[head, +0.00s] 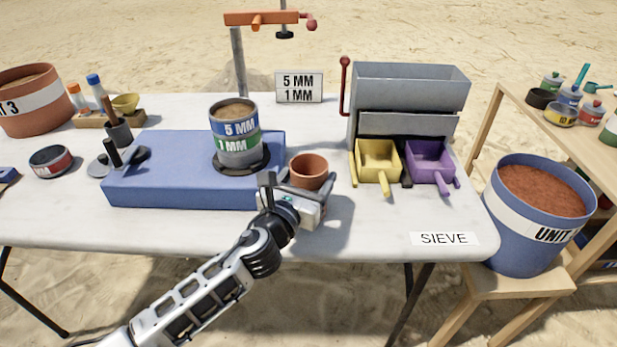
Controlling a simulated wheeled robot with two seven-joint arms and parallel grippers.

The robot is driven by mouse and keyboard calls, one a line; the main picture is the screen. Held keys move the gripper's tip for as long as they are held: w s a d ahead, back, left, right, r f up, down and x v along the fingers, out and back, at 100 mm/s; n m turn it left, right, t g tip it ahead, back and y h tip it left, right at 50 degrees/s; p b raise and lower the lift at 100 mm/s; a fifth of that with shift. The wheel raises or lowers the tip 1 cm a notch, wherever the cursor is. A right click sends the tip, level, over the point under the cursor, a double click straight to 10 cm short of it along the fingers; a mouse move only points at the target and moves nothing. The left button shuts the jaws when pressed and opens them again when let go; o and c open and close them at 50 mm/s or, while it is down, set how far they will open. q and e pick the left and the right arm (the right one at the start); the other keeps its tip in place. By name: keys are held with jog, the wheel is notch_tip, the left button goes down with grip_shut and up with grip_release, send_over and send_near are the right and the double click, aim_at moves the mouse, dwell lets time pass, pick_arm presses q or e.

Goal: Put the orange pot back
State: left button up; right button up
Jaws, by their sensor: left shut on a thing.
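The orange pot (309,168) is a small terracotta cup with an open top. It is in the middle of the head view, just right of the blue block, over the white table. My left gripper (298,196) is shut on the pot from the near side, with a finger at each side of it. The gripper hides the pot's lower part, so I cannot tell whether the pot touches the table. My right gripper is not in view.
A sieve stack (236,135) stands on the blue block (190,180). A grey sieve machine (408,100) with yellow (378,160) and purple (430,160) scoops stands right. A blue bucket (520,240) is beyond the right edge. The table front (360,225) is clear.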

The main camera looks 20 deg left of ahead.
pick_arm(q)
jog(key=o, duration=1.2)
jog(key=shift+f, duration=0.1)
jog(key=shift+c, duration=0.2)
jog(key=shift+r, duration=0.25)
jog(key=s, duration=0.7)
jog(key=s+a, duration=0.1)
jog(key=s, duration=0.2)
jog(key=shift+s+a+f, duration=0.1)
jog(key=shift+s+f, duration=0.05)
jog(key=shift+s, duration=0.2)
jog(key=shift+s+a, duration=0.1)
jog(key=shift+s, duration=0.5)
